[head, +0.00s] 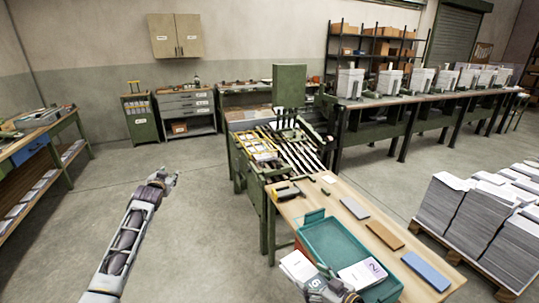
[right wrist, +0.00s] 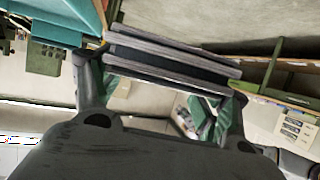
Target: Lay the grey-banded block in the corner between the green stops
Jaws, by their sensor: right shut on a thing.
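In the right wrist view, a block (right wrist: 170,57) with a dark grey band between paler layers lies across my right gripper's fingers. My right gripper (head: 333,292) is shut on it, at the bottom of the head view beside the teal tray. A white-topped piece (head: 298,265) shows just left of that gripper; I cannot tell whether it is the held block. Small dark green pieces (head: 325,191), which look like the stops, sit at the far end of the wooden table, well beyond my right gripper. My left gripper (head: 168,179) is open and empty over the floor at left.
Grey (head: 354,207), brown (head: 384,235) and blue (head: 426,271) slabs lie along the table's right. A yellow-handled tool (head: 286,193) lies at the far left end. Paper stacks (head: 455,225) stand at right.

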